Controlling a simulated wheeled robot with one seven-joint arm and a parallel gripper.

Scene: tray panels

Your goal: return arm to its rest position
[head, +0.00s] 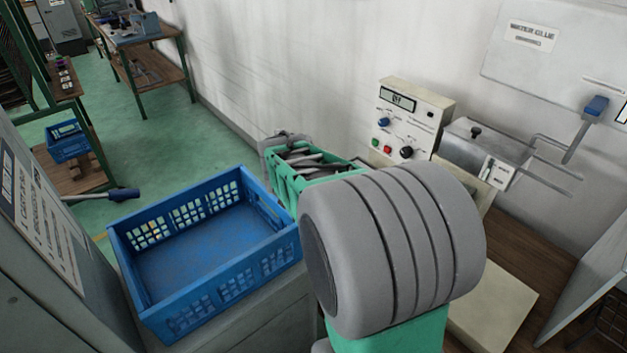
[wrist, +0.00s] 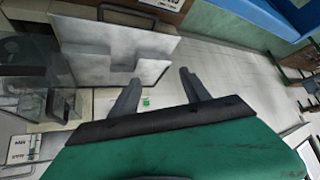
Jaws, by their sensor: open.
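My gripper (wrist: 159,78) shows in the wrist view, with two dark fingers standing apart on a dark bar and green body. Nothing is between the fingers. A pale grey panel (wrist: 115,48) lies beyond and left of them, over a light floor. In the head view my arm's big grey joint and green link fill the lower middle and hide part of the bench. I cannot make out the gripper's fingers in the head view.
An empty blue crate (head: 205,240) stands left of my arm. Behind the arm are a green slotted piece with grey parts (head: 300,165), a control box (head: 412,115) and a metal fixture (head: 485,145) by the white wall. Green floor (head: 190,125) is open at the back left.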

